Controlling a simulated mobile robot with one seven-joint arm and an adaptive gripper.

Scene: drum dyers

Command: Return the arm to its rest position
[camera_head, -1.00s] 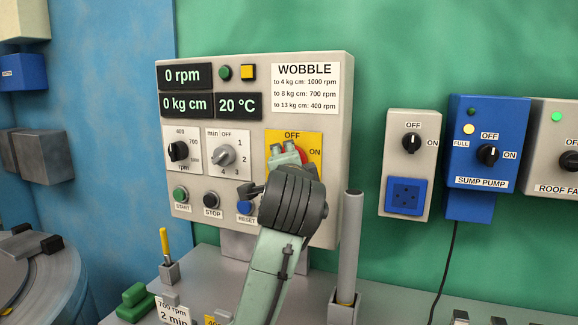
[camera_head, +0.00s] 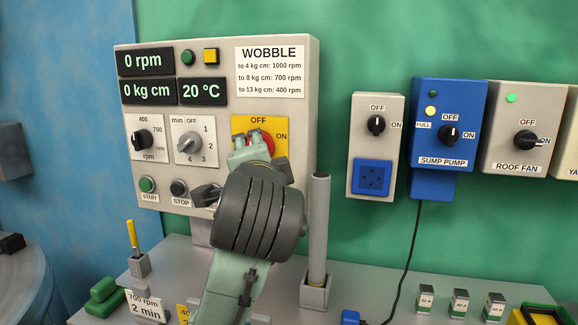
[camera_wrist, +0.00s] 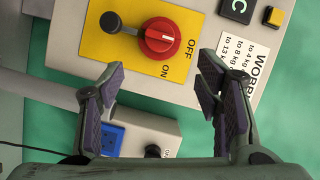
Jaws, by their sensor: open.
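My arm reaches up in front of the grey control panel (camera_head: 300,70) in the head view. My gripper shows in the wrist view (camera_wrist: 165,95) with its two fingers wide apart and nothing between them. The red rotary switch (camera_wrist: 160,36) on its yellow plate (camera_wrist: 110,42) lies beyond the fingertips, apart from them. In the head view the yellow plate (camera_head: 278,128) is partly hidden behind my gripper and wrist. The panel displays read 0 rpm, 0 kg cm and 20 °C.
Right of the panel are a grey socket box (camera_head: 360,150), a blue sump pump box (camera_head: 450,95) and a roof fan box (camera_head: 520,100). A grey upright post (camera_head: 318,230) stands close beside my wrist. A yellow-handled tool (camera_head: 132,235) stands in a holder at left.

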